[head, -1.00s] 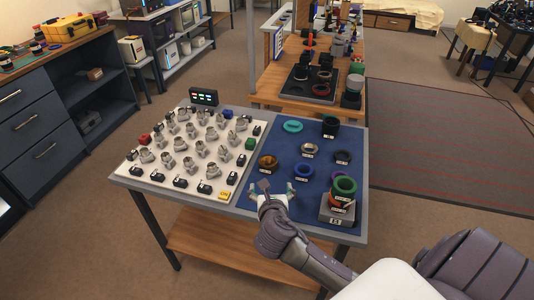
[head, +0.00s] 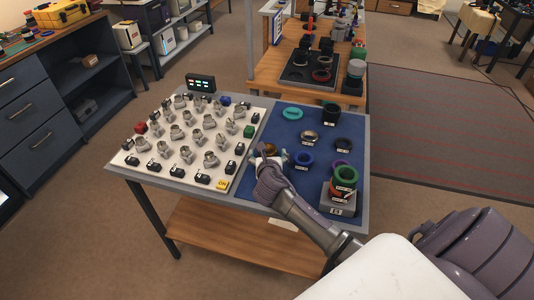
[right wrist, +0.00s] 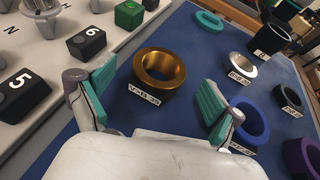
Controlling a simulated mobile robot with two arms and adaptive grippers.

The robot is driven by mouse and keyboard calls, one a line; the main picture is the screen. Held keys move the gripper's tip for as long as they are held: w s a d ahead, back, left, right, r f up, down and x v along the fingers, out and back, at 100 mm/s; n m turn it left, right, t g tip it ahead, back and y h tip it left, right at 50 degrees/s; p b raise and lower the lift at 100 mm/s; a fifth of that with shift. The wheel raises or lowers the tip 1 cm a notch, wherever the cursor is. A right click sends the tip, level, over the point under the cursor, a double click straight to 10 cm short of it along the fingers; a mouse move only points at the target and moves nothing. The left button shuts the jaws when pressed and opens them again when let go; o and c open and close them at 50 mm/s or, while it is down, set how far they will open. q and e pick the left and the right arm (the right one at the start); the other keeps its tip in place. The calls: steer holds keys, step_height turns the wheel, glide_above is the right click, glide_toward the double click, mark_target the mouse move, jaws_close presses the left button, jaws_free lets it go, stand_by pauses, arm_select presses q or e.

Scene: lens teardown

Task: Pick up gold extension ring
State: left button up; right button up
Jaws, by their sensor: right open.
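The gold extension ring (right wrist: 159,68) lies on the blue mat (right wrist: 185,25) with a white label at its near edge, in the right wrist view. In the head view the gold ring (head: 269,148) shows only partly, behind my right gripper. My right gripper (right wrist: 155,105) is open and empty, with teal pads to the left and right of the ring and a little nearer than it; it also shows in the head view (head: 270,156). My left gripper is not in view.
A blue ring (right wrist: 250,120) lies close beside the right finger. A silver ring (right wrist: 242,66), a teal ring (head: 292,112) and a black cylinder (head: 330,112) are farther back. Stacked rings (head: 344,180) stand at right. A white board with black numbered blocks (right wrist: 88,41) is at left.

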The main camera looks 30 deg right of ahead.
mark_target(267, 154)
steer(key=shift+x, duration=1.55)
steer(key=shift+s, duration=0.1)
steer(key=c, duration=1.2)
steer(key=shift+c, duration=0.6)
steer(key=shift+r, duration=0.15)
